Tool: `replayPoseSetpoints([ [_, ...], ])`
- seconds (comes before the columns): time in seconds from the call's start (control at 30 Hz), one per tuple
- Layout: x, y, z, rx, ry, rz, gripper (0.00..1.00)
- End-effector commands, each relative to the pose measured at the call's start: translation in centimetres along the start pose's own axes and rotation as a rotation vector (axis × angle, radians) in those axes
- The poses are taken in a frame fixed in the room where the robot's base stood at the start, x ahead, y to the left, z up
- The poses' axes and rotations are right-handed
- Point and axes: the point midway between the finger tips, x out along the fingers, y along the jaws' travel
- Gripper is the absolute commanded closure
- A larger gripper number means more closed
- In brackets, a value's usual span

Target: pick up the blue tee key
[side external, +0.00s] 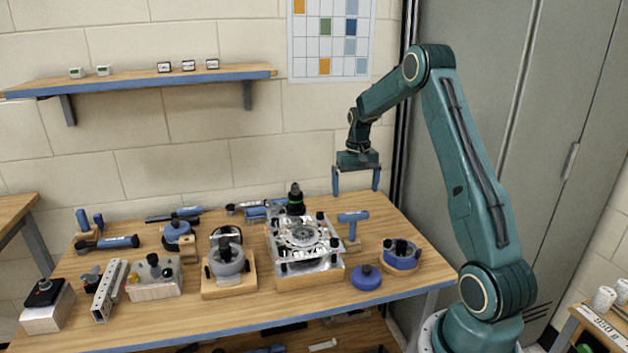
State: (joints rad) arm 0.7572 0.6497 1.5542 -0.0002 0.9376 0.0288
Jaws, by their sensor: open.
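The blue tee key (353,217) stands upright at the right rear of the wooden workbench, its crossbar on top. Its short stem goes down to a small wooden block (353,246). My gripper (356,190) hangs above the tee key with its two blue fingers pointing down. It is open and empty, the fingers spread apart, with a small gap in the picture between the fingertips and the crossbar. The lower end of the stem is hard to make out.
A clear and metal fixture (303,235) with a black-topped post stands just left of the key. A blue round knob (366,277) and a blue-rimmed cup (401,255) sit in front and right. Several tools fill the bench's left. A shelf (150,80) is on the wall.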

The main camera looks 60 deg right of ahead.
Motion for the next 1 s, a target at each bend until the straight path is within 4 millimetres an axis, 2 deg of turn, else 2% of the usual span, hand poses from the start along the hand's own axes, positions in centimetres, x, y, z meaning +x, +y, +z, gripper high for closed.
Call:
replayPoseSetpoints([
  [0.1,2.0,0.0,0.1,0.000,-0.004,0.000,0.00],
  [0.3,4.4,0.0,0.0,0.000,-0.002,0.000,0.00],
  [0.77,5.7,0.0,0.0,0.000,-0.001,0.000,0.00],
  [1.0,8.2,0.0,0.0,0.000,-0.004,0.000,0.00],
])
